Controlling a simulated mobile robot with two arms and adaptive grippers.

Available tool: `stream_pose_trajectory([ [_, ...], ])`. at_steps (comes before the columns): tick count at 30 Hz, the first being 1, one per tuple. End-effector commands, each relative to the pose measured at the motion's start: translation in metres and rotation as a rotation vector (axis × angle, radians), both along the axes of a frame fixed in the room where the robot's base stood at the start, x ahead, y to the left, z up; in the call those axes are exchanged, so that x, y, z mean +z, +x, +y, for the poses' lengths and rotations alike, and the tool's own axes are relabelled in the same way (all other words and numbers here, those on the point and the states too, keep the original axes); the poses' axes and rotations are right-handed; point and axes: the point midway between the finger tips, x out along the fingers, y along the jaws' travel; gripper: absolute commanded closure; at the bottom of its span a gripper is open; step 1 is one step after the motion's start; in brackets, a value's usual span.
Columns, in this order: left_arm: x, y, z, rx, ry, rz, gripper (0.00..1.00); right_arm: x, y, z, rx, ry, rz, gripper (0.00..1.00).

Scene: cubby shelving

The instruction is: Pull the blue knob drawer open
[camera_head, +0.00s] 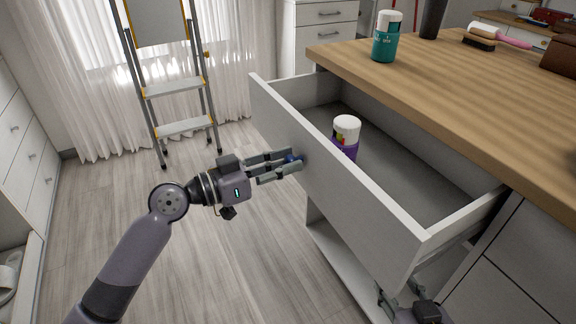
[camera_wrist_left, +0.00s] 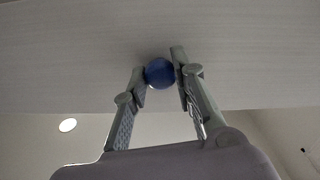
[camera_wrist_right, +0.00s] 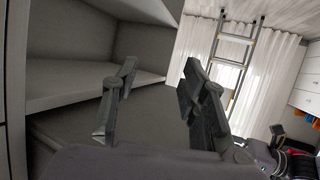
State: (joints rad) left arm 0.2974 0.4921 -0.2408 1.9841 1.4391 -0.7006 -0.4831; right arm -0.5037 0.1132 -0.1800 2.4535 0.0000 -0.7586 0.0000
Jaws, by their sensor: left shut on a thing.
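The white drawer (camera_head: 330,190) under the wooden top is pulled well out, its front standing clear of the cabinet. My left gripper (camera_head: 294,160) is at the outer side of the drawer front, shut on the round blue knob (camera_head: 291,158). In the left wrist view the blue knob (camera_wrist_left: 159,73) sits between the two fingertips against the pale drawer front. My right gripper (camera_wrist_right: 158,82) is open and empty, with its fingers apart in front of grey shelf boards. In the head view only part of the right gripper shows, below the drawer's near corner.
A white-capped container with a purple label (camera_head: 346,136) stands inside the drawer. A teal container (camera_head: 386,40) and a brush (camera_head: 479,38) are on the wooden top (camera_head: 470,85). A stepladder (camera_head: 172,85) stands at the back left. The floor (camera_head: 240,250) left of the drawer is clear.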

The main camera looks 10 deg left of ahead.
Motion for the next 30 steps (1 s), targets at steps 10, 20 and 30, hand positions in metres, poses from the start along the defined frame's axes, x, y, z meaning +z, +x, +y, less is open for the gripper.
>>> stream_pose_trajectory([
  [10,0.0013,0.0009,0.0022,0.005,-0.003,-0.001,1.0,0.0096,0.0051,0.0026,0.003,0.013,-0.054,0.6],
  [20,0.0018,0.0012,0.0024,0.006,-0.003,-0.002,0.69,0.0095,0.0051,0.0026,0.003,0.013,-0.053,0.6],
  [30,0.0025,0.0023,0.0037,0.01,-0.003,-0.005,0.54,0.0093,0.0051,0.0026,0.003,0.012,-0.053,0.6],
])
